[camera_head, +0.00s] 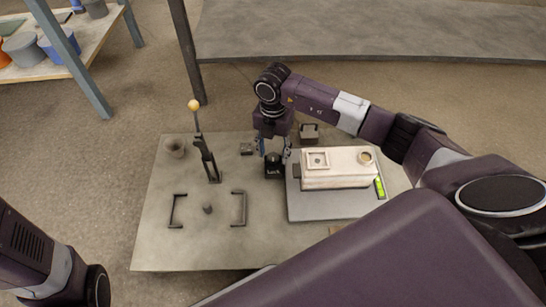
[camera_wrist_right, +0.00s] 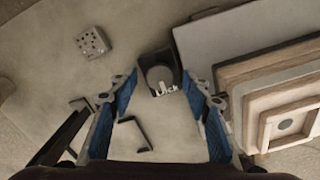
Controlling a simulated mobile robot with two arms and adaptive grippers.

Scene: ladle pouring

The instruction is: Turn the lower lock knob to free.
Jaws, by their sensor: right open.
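The lock knob is a round grey knob (camera_wrist_right: 158,76) in a black block marked "Lock", seen in the right wrist view. In the head view the black block (camera_head: 274,170) stands on the grey table, left of the pale box. My right gripper (camera_head: 273,152) points down over the block, fingers apart and empty. In the right wrist view its blue-padded fingers (camera_wrist_right: 160,92) lie on either side of the block, and I cannot tell whether they touch it. Only the left arm shows at lower left; its gripper is out of view.
The pale box (camera_head: 338,176) on a grey plate (camera_head: 305,207) stands close right of the lock block. A lever with a yellow ball (camera_head: 194,105), a small cup (camera_head: 175,148) and two dark brackets (camera_head: 240,208) stand left. A dotted block (camera_head: 246,148) is near the gripper.

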